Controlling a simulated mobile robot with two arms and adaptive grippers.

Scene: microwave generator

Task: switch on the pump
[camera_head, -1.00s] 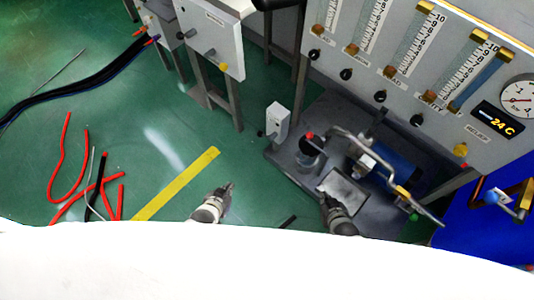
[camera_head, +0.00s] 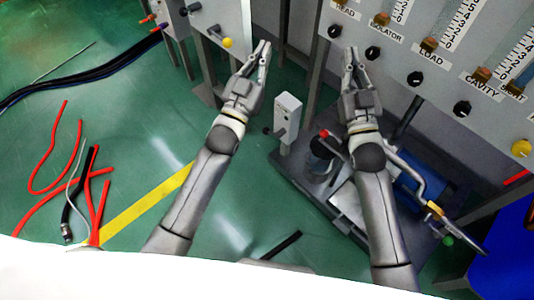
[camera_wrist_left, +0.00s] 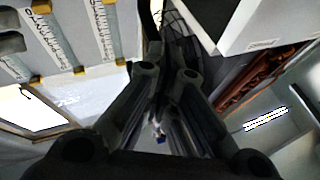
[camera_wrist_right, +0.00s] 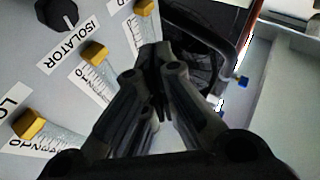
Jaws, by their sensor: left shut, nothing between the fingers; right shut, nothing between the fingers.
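The pump unit stands on a dark base plate (camera_head: 300,182) on the floor, with a blue cylinder (camera_head: 408,188) and metal pipework (camera_head: 408,160). A small light-grey box (camera_head: 289,108) with a dark knob or lever on its front stands upright at the base's back left corner. My left gripper (camera_head: 264,46) is shut and empty, in the picture above and left of that box. My right gripper (camera_head: 350,52) is shut and empty, in front of the labelled panel. Its forearm hides part of the pump. The wrist views show neither pump nor box clearly.
A grey panel (camera_head: 440,65) with black knobs and flow tubes stands at the upper right. A white cabinet (camera_head: 222,18) with a yellow knob is behind my left gripper. Red hoses (camera_head: 60,150) and a yellow strip (camera_head: 140,205) lie on the green floor at left.

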